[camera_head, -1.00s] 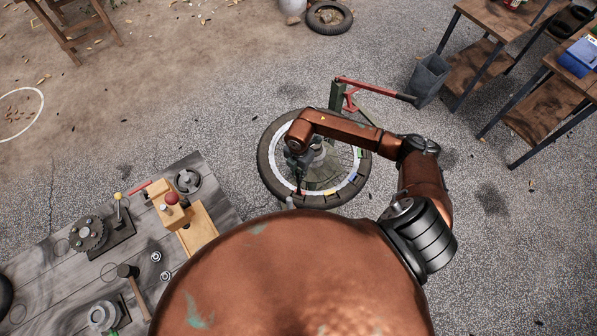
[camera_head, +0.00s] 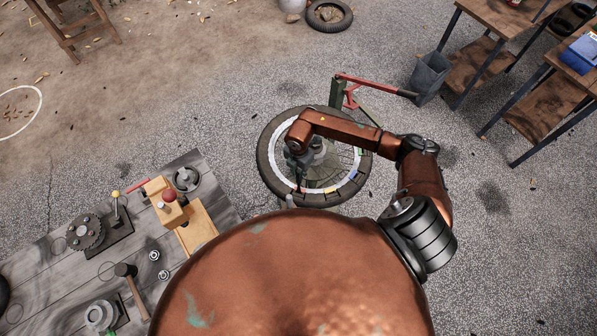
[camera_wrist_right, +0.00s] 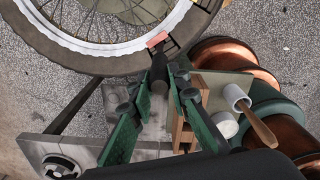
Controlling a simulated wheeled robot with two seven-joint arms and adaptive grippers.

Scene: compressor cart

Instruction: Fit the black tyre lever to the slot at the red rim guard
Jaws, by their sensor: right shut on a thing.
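My right gripper (camera_wrist_right: 158,92) is shut on the black tyre lever (camera_wrist_right: 160,72). The lever stands between the green fingers, its dark end close to the red rim guard (camera_wrist_right: 157,40) on the wheel (camera_wrist_right: 95,55). I cannot tell whether the lever touches the guard or sits in a slot. In the head view my right gripper (camera_head: 299,168) points down over the near left part of the wheel (camera_head: 268,172), which lies flat on a stand. The lever is too small there to judge. My left gripper is not in view.
A grey workbench (camera_head: 60,255) with gears, a wooden fixture (camera_head: 195,230) and a mallet (camera_head: 130,280) stands at the lower left. A red-handled arm (camera_head: 370,84) rises behind the wheel. A grey bin (camera_head: 430,75) and tables are at the upper right.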

